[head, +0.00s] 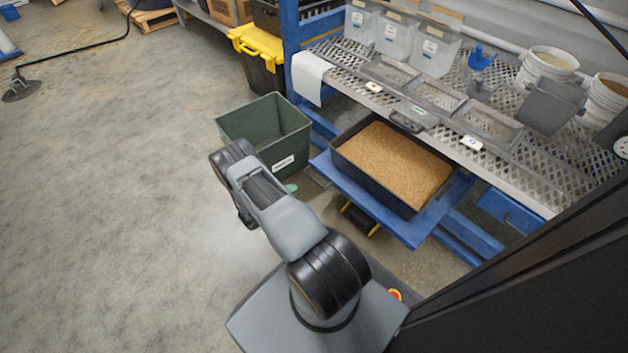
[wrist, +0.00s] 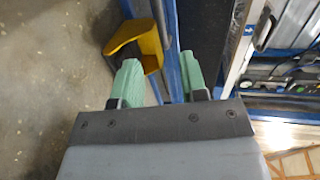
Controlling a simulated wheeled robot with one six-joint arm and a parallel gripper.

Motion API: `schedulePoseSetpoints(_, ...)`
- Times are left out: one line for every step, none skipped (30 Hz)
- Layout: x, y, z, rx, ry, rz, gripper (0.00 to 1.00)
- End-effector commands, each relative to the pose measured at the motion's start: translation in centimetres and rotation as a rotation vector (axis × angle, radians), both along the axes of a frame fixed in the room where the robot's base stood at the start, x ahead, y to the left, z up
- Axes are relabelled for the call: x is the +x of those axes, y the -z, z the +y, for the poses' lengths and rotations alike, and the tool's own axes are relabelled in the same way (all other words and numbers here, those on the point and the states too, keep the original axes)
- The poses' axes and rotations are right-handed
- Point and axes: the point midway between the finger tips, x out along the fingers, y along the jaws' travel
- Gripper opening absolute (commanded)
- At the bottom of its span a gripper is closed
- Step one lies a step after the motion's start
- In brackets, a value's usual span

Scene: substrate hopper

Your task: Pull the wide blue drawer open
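My gripper (wrist: 158,78) shows in the wrist view with its two green fingers apart and nothing between them. In the head view my arm hides most of it; a bit of green fingertip shows beside the green bin. A wide blue panel (head: 405,228) projects under the bench with a black tray of brown substrate (head: 395,165) on it. A smaller blue front (head: 510,211) shows under the bench at right. I cannot tell which is the drawer. A yellow bracket-like part (wrist: 148,47) lies beyond my fingers, beside a blue edge (wrist: 172,50); contact is not visible.
A green bin (head: 262,130) stands left of the blue panel, close to my arm. The perforated bench (head: 540,175) holds clear bins (head: 435,50), small trays and white buckets (head: 545,68). A yellow-lidded tote (head: 258,45) stands behind. The floor at left is mostly clear.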

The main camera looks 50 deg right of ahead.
Motion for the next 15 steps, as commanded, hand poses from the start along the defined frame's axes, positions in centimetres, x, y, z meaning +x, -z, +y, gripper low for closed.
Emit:
schedulePoseSetpoints(-0.1, 0.5, -0.8, 0.0, 0.002, 0.002, 0.4)
schedulePoseSetpoints(-0.2, 0.6, -1.3, 0.0, 0.004, 0.002, 0.4)
schedulePoseSetpoints(-0.3, 0.8, -2.0, 0.0, 0.003, 0.002, 0.4)
schedulePoseSetpoints(-0.3, 0.9, -2.6, 0.0, 0.005, 0.001, 0.4)
schedulePoseSetpoints(-0.3, 1.1, -3.2, 0.0, 0.004, 0.0, 0.4)
schedulePoseSetpoints(-0.4, 1.2, -4.0, 0.001, 0.005, -0.001, 0.4)
schedulePoseSetpoints(-0.4, 1.3, -4.5, 0.001, 0.004, -0.001, 0.4)
schedulePoseSetpoints(-0.5, 1.5, -5.1, 0.001, 0.006, -0.002, 0.4)
schedulePoseSetpoints(-0.5, 1.6, -5.9, 0.001, 0.005, -0.002, 0.4)
schedulePoseSetpoints(-0.6, 1.7, -6.4, 0.001, 0.006, -0.002, 0.4)
schedulePoseSetpoints(-0.6, 1.8, -7.0, 0.001, 0.004, -0.001, 0.4)
schedulePoseSetpoints(-0.7, 2.0, -7.6, 0.001, 0.004, -0.001, 0.4)
schedulePoseSetpoints(-0.7, 2.1, -8.1, 0.0, 0.003, -0.001, 0.4)
schedulePoseSetpoints(-0.7, 2.2, -8.6, 0.0, 0.005, -0.002, 0.4)
schedulePoseSetpoints(-0.7, 2.2, -9.2, 0.0, 0.004, -0.002, 0.4)
